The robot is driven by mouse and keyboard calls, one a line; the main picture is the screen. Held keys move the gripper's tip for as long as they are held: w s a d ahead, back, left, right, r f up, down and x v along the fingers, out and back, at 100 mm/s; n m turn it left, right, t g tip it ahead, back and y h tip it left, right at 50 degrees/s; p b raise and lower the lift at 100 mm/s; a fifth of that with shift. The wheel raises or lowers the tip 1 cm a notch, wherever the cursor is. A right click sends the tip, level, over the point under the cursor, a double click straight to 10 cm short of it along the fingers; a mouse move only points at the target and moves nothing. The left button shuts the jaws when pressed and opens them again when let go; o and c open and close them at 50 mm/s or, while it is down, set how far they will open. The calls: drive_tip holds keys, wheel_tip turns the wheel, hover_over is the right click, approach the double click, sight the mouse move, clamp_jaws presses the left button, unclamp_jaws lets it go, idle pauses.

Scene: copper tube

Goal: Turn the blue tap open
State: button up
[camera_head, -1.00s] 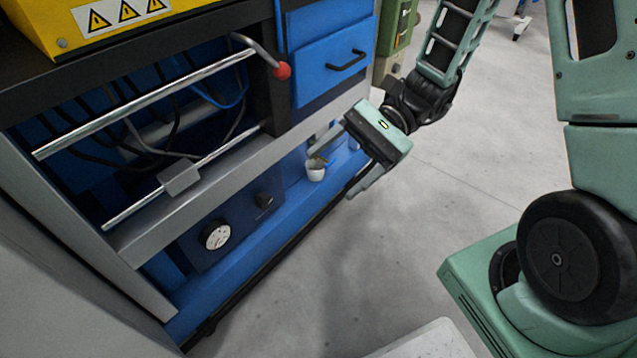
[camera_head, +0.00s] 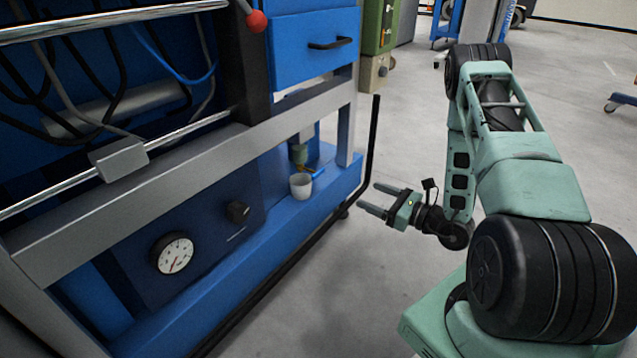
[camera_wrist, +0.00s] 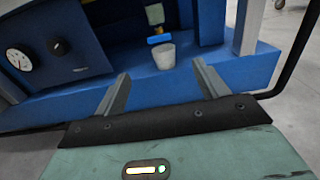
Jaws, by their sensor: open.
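The tap (camera_head: 309,170) is at the foot of the blue cabinet, under a grey-green cylinder. Its small blue handle and a yellowish part show just above a white cup (camera_head: 301,186). In the wrist view the tap (camera_wrist: 160,39) is at upper middle, with the cup (camera_wrist: 164,56) just below it. My gripper (camera_head: 369,197) is open and empty. It is to the right of the tap, outside the cabinet's edge, with its fingers pointing toward the cabinet. In the wrist view my fingers (camera_wrist: 160,70) stand apart on either side of the cup, with the tap beyond them.
A black rail (camera_head: 374,145) rises at the cabinet's front right corner, between my gripper and the cabinet. A dial gauge (camera_head: 173,254) and black knob (camera_head: 238,212) sit on the panel left of the cup. The grey floor (camera_head: 390,270) around my gripper is clear.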

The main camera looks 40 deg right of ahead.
sight(320, 174)
drive_tip(key=b+x, duration=0.6)
drive_tip(key=x, duration=0.9)
drive_tip(key=shift+w+a+f, duration=0.1)
drive_tip(key=shift+w+a, duration=0.05)
drive_tip(key=shift+w, duration=0.1)
drive_tip(key=shift+w+a, duration=0.2)
drive_tip(key=shift+w, duration=0.25)
drive_tip(key=c, duration=1)
